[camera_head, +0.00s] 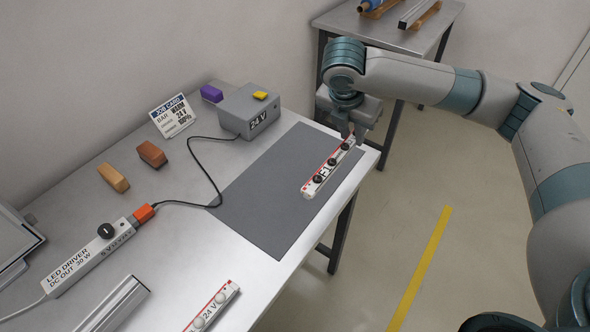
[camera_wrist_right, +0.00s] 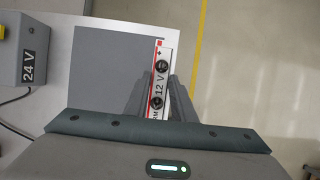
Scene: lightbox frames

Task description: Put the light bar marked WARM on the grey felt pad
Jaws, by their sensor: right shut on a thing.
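My right gripper (camera_head: 349,134) is shut on a white light bar (camera_head: 319,178) with a red stripe and dark round knobs, gripping near its far end. In the right wrist view the bar (camera_wrist_right: 161,84) reads "12 V", with part of another word hidden by the gripper. The bar lies over the right part of the grey felt pad (camera_head: 258,185); I cannot tell whether it touches it. A second bar (camera_head: 212,305), marked "24 V" with pale knobs, is at the bottom, partly cut off. I cannot read WARM on either bar. My left gripper is not in view.
A grey 24 V box (camera_head: 240,115) with a yellow switch stands beyond the pad, cabled to an LED driver (camera_head: 90,258) at left. A job card (camera_head: 172,116), coloured blocks and a metal profile (camera_head: 112,305) are on the table. The pad's left part is clear.

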